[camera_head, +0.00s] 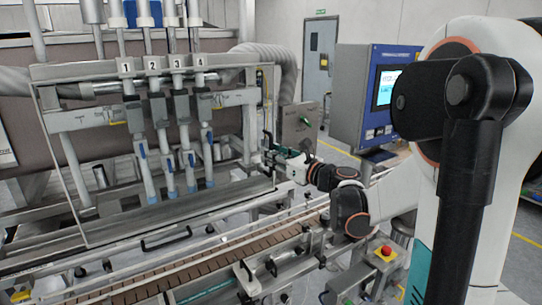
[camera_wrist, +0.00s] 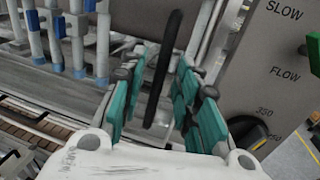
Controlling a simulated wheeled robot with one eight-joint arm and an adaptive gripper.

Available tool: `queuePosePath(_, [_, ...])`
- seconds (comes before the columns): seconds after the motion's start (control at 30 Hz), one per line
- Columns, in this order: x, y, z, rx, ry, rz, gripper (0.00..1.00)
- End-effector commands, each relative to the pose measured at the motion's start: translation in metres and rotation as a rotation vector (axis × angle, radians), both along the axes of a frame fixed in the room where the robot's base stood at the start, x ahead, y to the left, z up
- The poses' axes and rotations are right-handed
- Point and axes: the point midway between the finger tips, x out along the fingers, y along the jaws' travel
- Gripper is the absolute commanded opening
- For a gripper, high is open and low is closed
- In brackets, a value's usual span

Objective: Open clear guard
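The clear guard (camera_head: 62,168) stands at the front of the filler as a see-through panel with a thin metal edge, and looks lowered over the nozzles. A black upright handle (camera_head: 267,140) is at its right end. My gripper (camera_head: 283,157) is at that end, close to the handle. In the wrist view the black handle (camera_wrist: 165,70) runs between the teal fingers of my gripper (camera_wrist: 158,100). The fingers are spread, with a gap on both sides of the handle. Whether the handle lies fully within finger depth is hard to tell.
Several numbered nozzles (camera_head: 170,150) hang behind the guard. A conveyor (camera_head: 190,270) runs along the front below. A grey control box (camera_head: 300,125) with a knob stands just right of my gripper; a blue-framed screen (camera_head: 385,88) is further right. A red stop button (camera_head: 386,251) is below my arm.

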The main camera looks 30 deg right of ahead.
Motion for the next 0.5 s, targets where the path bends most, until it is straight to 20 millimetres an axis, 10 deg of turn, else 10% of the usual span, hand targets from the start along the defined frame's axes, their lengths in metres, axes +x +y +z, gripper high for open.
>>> queuePosePath(0.5, [0.0131, 0.0034, 0.0002, 0.0, 0.0, 0.0, 0.21])
